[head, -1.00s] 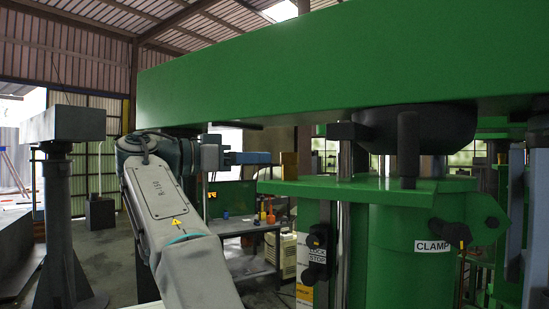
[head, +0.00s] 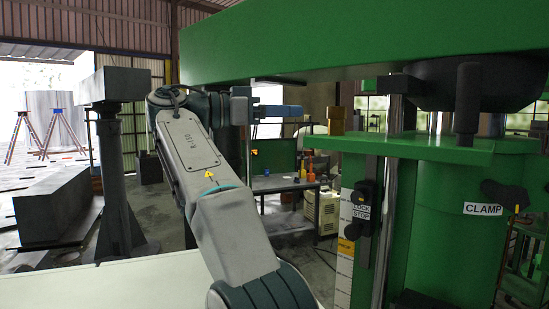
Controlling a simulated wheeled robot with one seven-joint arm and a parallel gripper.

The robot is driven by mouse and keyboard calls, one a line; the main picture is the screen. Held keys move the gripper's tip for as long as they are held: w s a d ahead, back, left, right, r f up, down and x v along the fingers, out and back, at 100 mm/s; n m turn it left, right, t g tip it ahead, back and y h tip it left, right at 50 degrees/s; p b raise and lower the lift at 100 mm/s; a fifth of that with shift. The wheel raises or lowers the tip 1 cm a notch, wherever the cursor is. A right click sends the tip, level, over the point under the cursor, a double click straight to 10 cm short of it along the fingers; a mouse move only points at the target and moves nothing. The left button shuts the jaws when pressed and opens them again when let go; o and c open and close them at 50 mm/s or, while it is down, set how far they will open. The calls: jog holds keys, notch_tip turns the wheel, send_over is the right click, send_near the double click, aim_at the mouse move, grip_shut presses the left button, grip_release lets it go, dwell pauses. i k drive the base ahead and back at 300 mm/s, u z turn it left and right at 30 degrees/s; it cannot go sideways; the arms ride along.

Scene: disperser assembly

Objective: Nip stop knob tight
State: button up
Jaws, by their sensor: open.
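The stop knob (head: 363,193) is a small black knob on a dark stop block, beside the LOCK STOP label (head: 362,211) and a bright vertical rod (head: 388,215) on the green machine. I cannot tell from here how tight it is. My gripper (head: 298,111), with blue fingers seen nearly side-on, is open and empty. It points right and appears up and to the left of the knob in the picture, apart from it. The gap between the fingers is hard to make out.
A green beam (head: 370,45) spans above my arm. A green plate (head: 400,147) with a brass-coloured piece (head: 336,121) juts out above the knob. A CLAMP label (head: 483,209) and black handle (head: 505,195) are at right. A workbench (head: 275,184) stands behind.

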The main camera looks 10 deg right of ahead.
aim_at(360, 197)
jog(key=k, duration=1)
